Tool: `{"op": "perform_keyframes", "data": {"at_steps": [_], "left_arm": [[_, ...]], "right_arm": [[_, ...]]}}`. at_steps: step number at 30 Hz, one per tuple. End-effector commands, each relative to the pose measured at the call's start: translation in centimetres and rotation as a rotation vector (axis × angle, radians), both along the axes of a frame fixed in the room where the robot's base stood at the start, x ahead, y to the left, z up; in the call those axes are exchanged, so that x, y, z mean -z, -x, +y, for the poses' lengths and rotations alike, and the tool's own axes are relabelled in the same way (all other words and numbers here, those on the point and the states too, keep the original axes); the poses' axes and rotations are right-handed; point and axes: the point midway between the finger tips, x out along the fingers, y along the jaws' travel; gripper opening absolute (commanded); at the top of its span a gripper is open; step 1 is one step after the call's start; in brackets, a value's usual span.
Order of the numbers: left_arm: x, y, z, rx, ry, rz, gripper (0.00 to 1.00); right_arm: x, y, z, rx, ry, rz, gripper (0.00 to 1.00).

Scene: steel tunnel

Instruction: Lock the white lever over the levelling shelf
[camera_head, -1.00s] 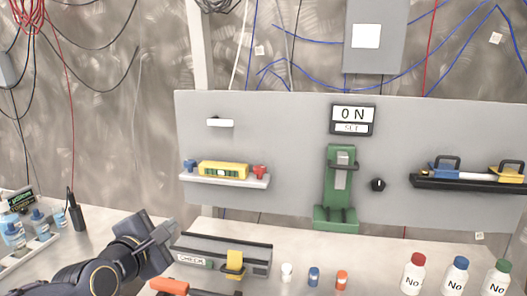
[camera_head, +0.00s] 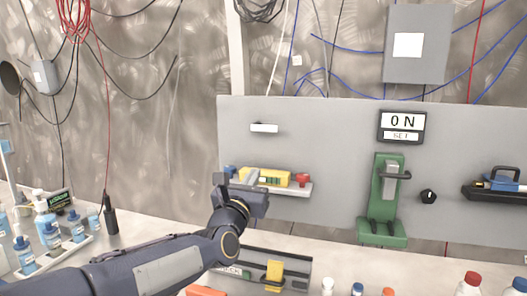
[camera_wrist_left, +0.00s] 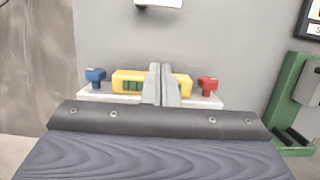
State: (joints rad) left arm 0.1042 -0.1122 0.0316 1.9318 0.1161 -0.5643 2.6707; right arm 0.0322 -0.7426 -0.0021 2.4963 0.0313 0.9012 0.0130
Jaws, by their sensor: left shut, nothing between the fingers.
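The white lever (camera_head: 264,128) is a short horizontal bar on the grey panel, above the levelling shelf (camera_head: 303,189). Its lower part also shows at the top of the left wrist view (camera_wrist_left: 158,3). On the shelf sit a yellow level (camera_head: 276,178) with a green window, a blue knob (camera_wrist_left: 95,77) at the left and a red knob (camera_wrist_left: 208,86) at the right. My left gripper (camera_head: 252,175) is shut and empty, in front of the shelf and below the lever. Its fingers (camera_wrist_left: 162,84) hide the middle of the level in the wrist view. My right gripper is not in view.
A green clamp device (camera_head: 383,205) and a black dial (camera_head: 429,197) are right of the shelf. Bottles (camera_head: 52,236) stand at the left. The panel around the lever is clear.

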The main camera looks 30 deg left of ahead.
Motion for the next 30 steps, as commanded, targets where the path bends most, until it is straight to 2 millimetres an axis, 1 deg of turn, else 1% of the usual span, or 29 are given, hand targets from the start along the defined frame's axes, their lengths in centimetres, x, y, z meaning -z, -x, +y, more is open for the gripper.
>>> {"op": "perform_keyframes", "data": {"at_steps": [5,16,18,21,25,30], "left_arm": [[-0.7,-2.1,0.5,0.0,-0.001,0.003,0.0],[-2.6,-9.5,2.2,0.0,-0.001,0.004,0.0],[-4.3,-9.3,2.2,0.001,-0.002,-0.002,0.0],[-5.4,-9.2,2.2,0.002,-0.001,0.0,0.0],[-6.2,-9.2,2.2,0.0,-0.002,0.001,0.0],[-6.4,-9.2,2.2,0.0,-0.002,0.001,0.0]], "right_arm": [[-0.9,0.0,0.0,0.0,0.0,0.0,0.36],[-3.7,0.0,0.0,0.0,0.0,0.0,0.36],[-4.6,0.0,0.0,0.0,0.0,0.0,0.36],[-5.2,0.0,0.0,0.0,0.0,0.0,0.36],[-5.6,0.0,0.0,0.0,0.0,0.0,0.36],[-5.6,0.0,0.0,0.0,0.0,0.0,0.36]]}}
